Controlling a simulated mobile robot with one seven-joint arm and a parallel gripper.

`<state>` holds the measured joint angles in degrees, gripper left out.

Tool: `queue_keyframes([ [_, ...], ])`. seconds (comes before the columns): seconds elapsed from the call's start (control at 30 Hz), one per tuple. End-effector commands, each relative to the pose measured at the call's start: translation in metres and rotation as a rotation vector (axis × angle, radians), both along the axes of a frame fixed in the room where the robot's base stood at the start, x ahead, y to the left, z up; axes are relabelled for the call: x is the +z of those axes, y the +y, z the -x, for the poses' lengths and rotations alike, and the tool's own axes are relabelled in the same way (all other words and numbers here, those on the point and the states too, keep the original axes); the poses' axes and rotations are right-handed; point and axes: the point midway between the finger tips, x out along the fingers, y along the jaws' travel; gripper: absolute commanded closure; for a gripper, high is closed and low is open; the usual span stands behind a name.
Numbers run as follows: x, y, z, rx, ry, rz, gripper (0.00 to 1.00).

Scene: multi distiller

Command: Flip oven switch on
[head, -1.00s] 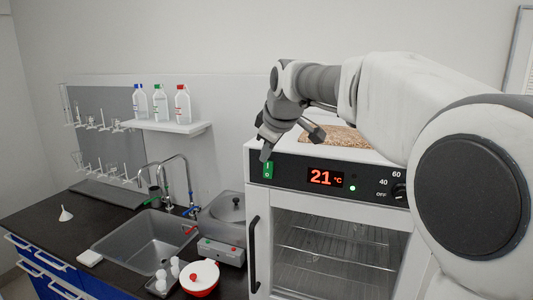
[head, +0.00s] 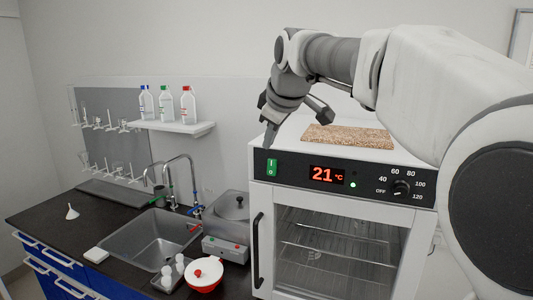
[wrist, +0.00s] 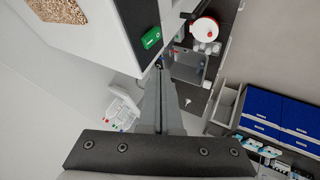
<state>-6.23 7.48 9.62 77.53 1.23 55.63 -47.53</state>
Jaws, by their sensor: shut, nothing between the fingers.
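The oven (head: 262,215) is a white cabinet with a glass door and a black control panel. Its green switch (head: 271,167), marked I and O, is at the panel's left end. The red display (head: 326,176) reads 21 °C and a small green lamp (head: 353,184) is lit. My gripper (head: 267,143) is shut and empty, pointing down, its tip just above the switch and apart from it. In the wrist view the switch (wrist: 151,38) lies just beyond the fingertips (wrist: 159,66). I cannot tell which way the rocker is tilted.
A knob (head: 401,187) is at the panel's right. A brown granular slab (head: 348,136) lies on the oven top. Left are a sink (head: 155,240), a lidded bath (head: 226,230), a red-and-white pot (head: 204,272) and a bottle shelf (head: 175,128).

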Motion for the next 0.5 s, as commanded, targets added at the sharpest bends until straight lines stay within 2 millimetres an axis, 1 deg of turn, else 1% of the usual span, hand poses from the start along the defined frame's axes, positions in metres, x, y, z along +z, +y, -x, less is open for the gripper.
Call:
queue_keyframes([
  [0.03,0.010,-0.004,0.004,-0.002,-0.003,0.000,1.00],
  [0.1,0.022,-0.008,0.008,-0.002,-0.003,-0.001,1.00],
  [0.2,0.036,-0.012,0.014,-0.001,-0.002,-0.001,1.00],
  [0.3,0.044,-0.015,0.017,-0.001,-0.001,0.000,1.00],
  [0.5,0.048,-0.017,0.020,0.000,0.001,0.000,1.00],
])
